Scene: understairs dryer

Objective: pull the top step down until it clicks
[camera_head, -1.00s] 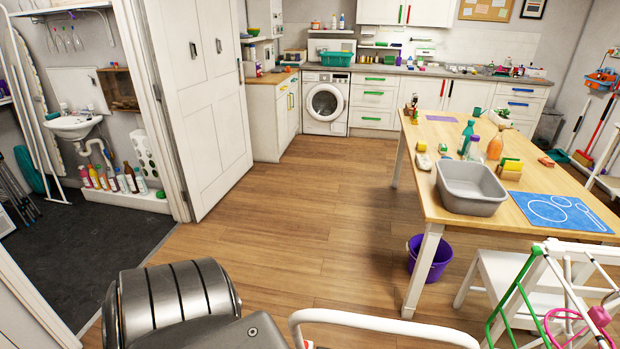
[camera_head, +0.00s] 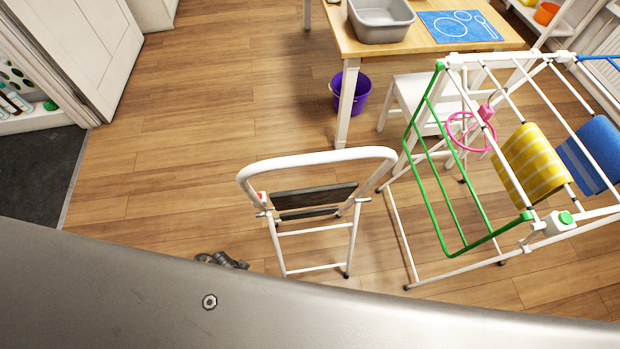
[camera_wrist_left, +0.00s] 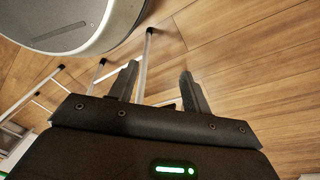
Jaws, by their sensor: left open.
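A white-framed step stool (camera_head: 318,160) stands upright on the wooden floor in the head view. Its top step (camera_head: 313,200) is a dark tread, tilted steeply below the curved top rail. A narrower dark edge (camera_head: 308,214) shows just under it. A small red part (camera_head: 261,197) sits on the frame's left side. A white leg (camera_wrist_left: 146,55) with a dark foot shows behind the fingers; contact cannot be told. My right gripper is not in view.
A white drying rack (camera_head: 410,180) with a green side frame and yellow and blue cloths stands right of the stool. A table (camera_head: 350,45), a chair (camera_head: 425,100) and a purple bucket (camera_head: 352,95) are behind. The floor to the left is clear.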

